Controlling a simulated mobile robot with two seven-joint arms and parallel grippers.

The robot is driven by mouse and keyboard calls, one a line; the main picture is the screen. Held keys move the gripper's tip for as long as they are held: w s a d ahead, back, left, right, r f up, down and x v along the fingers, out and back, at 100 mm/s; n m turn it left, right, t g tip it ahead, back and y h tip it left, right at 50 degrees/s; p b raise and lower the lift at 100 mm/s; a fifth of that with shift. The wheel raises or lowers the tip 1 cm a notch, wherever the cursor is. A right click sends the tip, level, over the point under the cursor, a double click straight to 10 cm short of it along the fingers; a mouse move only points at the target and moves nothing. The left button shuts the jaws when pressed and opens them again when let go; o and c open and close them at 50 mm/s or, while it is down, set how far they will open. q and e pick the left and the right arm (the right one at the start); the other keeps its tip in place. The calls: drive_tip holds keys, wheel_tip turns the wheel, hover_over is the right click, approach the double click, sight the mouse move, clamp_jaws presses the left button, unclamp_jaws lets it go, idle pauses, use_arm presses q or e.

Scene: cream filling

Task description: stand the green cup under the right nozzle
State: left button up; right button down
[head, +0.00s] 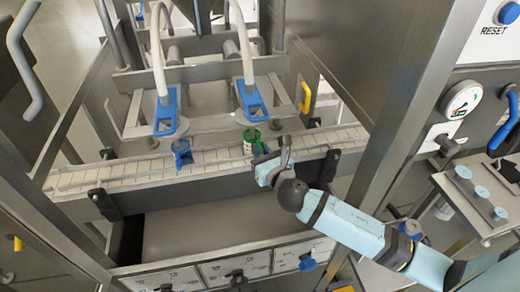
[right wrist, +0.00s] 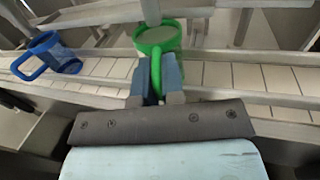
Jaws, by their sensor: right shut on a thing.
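The green cup (head: 251,135) is upright at the conveyor, just below the right nozzle (head: 251,100) in the head view. I cannot tell whether it is centred under the nozzle or whether its base touches the belt. My right gripper (head: 266,157) is shut on the cup's handle. In the right wrist view the green cup (right wrist: 158,36) shows its round rim beyond the fingers, and its handle lies between the fingertips (right wrist: 157,75). The fingers hide part of the handle. My left gripper is not in view.
A blue cup (head: 181,153) stands on the white-slatted conveyor (head: 120,172) to the left, near the left nozzle (head: 165,110). Metal rails run along the belt. A frame post (head: 405,110) rises right of the belt, behind my right arm. The belt between the cups is clear.

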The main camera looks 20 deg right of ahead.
drive_tip(key=c, duration=1.1)
unclamp_jaws()
drive_tip(key=shift+c, duration=0.2)
drive_tip(key=s+b, duration=0.1)
drive_tip(key=s, duration=1.2)
drive_tip(key=shift+s+d, duration=0.4)
drive_tip(key=shift+d, duration=0.05)
